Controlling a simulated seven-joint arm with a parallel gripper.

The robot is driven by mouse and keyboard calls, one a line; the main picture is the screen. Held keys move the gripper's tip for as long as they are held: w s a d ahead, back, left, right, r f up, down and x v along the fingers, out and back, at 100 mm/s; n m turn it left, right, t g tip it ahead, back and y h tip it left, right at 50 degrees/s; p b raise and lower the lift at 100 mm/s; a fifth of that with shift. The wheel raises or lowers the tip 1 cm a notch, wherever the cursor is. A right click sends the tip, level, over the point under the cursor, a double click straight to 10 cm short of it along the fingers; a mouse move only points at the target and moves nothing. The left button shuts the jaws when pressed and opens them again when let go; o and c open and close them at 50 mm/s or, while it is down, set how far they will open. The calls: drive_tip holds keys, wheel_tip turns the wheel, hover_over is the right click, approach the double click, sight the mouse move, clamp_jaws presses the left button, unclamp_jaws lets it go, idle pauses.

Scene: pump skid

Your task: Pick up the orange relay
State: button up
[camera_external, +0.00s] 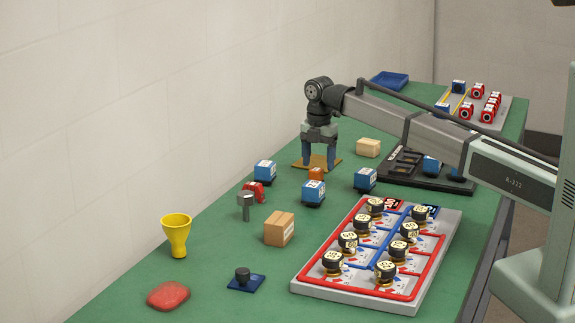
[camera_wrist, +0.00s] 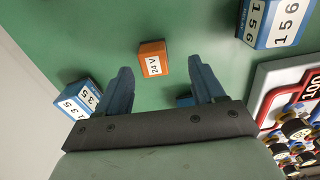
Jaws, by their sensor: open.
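The orange relay (camera_external: 316,174) is a small block on the green table, between blue blocks in the external view. In the wrist view the orange relay (camera_wrist: 153,60) shows a white "24 V" label and lies in line with the gap between my fingertips, slightly beyond them. My gripper (camera_external: 319,165) points down just behind the relay, over a flat tan-orange plate (camera_external: 300,163). My gripper (camera_wrist: 161,68) is open, with blue-grey fingers apart and nothing held. I cannot tell its exact height above the table.
Blue blocks (camera_external: 265,171), (camera_external: 313,193) and (camera_external: 365,180) stand close around the relay. A red block (camera_external: 254,192) is to the left. A tan block (camera_external: 368,148) and a black tray (camera_external: 400,175) are to the right. A grey panel with knobs (camera_external: 305,284) lies in front.

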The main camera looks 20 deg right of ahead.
sight(316, 169)
drive_tip(key=shift+w+a+f, duration=0.1)
drive_tip(key=shift+w+f, duration=0.05)
drive_tip(key=shift+f, duration=1.15)
drive_tip(key=shift+w+a+f, duration=0.1)
drive_tip(key=shift+w+f, duration=0.05)
drive_tip(key=shift+f, duration=1.15)
drive_tip(key=c, duration=1.1)
